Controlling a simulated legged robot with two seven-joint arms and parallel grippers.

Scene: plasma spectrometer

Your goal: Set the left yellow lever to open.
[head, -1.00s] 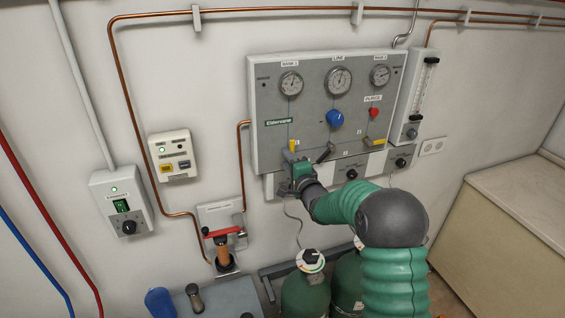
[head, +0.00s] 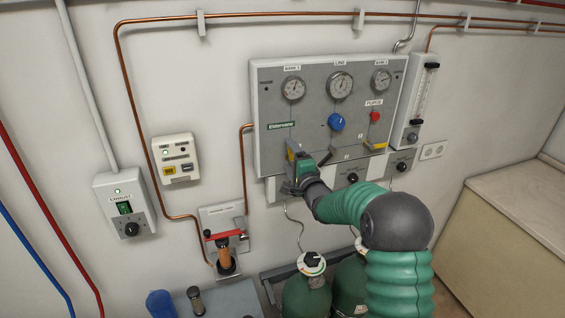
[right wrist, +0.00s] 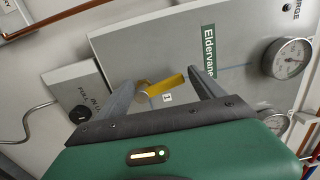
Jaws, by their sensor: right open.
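The left yellow lever (right wrist: 170,84) sits on the grey panel (right wrist: 130,45) beside a small tag marked 1. It lies between the two fingers of my right gripper (right wrist: 161,86), with space visible on each side. In the head view my right gripper (head: 293,152) is at the panel's lower left and hides most or all of this lever. The gripper is open. The right yellow lever (head: 376,146) lies roughly horizontal near the panel's lower right. My left gripper is not in view.
Gauges (head: 340,86), a blue knob (head: 336,122) and a red purge knob (head: 375,117) are above on the panel. A lower strip with black knobs (head: 352,178) runs beneath. Green cylinders (head: 305,295) stand below. A red-handled valve (head: 222,234) is left.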

